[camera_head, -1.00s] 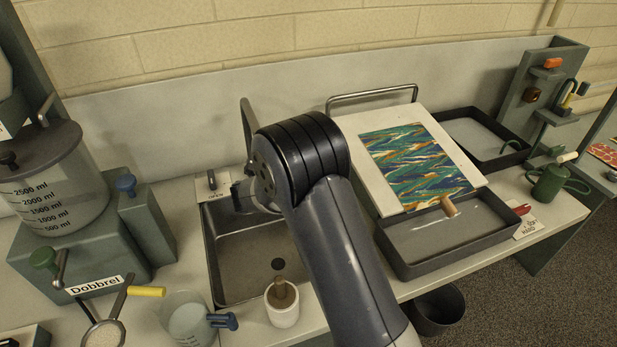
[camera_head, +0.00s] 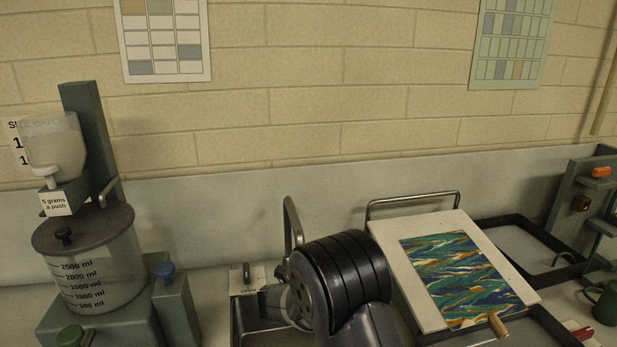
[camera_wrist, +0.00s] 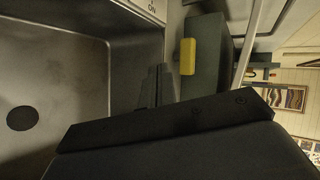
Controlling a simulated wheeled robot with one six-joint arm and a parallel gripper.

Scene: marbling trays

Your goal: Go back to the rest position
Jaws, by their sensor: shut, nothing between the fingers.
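My gripper (camera_wrist: 157,88) shows in the wrist view with its grey fingers together and nothing held. It is beside the edge of the metal sink (camera_wrist: 65,75), with the round drain to its left. In the head view my dark arm stands in front of the sink (camera_head: 250,338), and my gripper is hidden from that view.
The marbled sheet (camera_head: 462,275) lies on a tilted white board (camera_head: 408,285) at right, beside a dark tray (camera_head: 545,335). A lidded measuring vessel (camera_head: 105,265) stands at left under a dispenser (camera_head: 55,145). A tap (camera_head: 291,220) rises behind my arm.

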